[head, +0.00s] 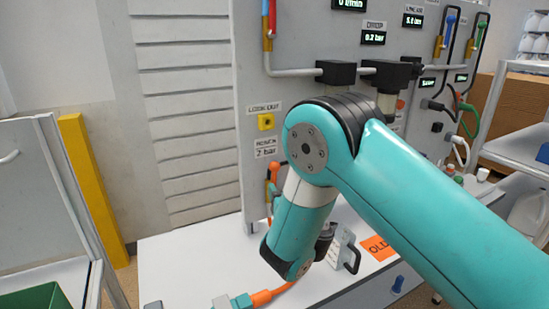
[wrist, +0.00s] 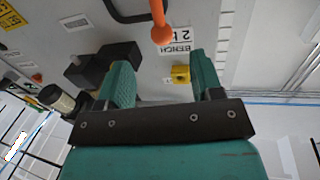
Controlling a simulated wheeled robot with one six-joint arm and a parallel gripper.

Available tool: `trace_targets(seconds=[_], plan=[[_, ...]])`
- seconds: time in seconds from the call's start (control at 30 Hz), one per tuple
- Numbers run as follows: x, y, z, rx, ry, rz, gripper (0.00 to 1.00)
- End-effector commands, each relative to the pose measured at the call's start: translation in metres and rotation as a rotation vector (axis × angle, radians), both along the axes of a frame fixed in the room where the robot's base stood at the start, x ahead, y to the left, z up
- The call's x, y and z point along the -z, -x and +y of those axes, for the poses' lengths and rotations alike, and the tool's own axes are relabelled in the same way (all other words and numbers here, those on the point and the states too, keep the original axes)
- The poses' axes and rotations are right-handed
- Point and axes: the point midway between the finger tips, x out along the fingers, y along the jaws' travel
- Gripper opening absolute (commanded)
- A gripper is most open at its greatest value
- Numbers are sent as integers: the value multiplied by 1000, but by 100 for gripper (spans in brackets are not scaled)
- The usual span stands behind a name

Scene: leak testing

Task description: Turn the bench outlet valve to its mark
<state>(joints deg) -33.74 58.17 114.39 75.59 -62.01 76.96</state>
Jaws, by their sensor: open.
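The bench outlet valve's orange handle (head: 274,171) shows in the head view on the grey panel, left of my arm and below the pressure label. In the wrist view an orange handle with a rounded end (wrist: 160,24) is at the top middle, beyond my fingertips. My gripper (wrist: 158,72) has its two teal fingers apart, with nothing held between them. The fingers are clear of the handle in the picture; the depth gap is hard to judge. In the head view my arm hides the gripper. I cannot make out the valve's mark.
A yellow lock-out block (head: 265,121) is on the panel; it also shows between my fingers in the wrist view (wrist: 181,75). Dark fittings (wrist: 118,57) stick out nearby. The white bench (head: 195,265) holds an orange hose (head: 262,297), a metal part (head: 343,247) and an orange card (head: 379,247).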

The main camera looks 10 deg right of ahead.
Motion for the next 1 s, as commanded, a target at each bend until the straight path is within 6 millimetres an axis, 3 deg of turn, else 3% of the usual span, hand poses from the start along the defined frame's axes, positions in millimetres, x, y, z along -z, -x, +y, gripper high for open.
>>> trace_targets(seconds=[0.03,0.5,0.7,1.0], plan=[[-9,-9,0,3,-2,-2,60],[-4,-86,9,3,-3,-2,60],[-1,-100,12,0,0,-1,60],[0,-102,12,0,0,-1,60]])
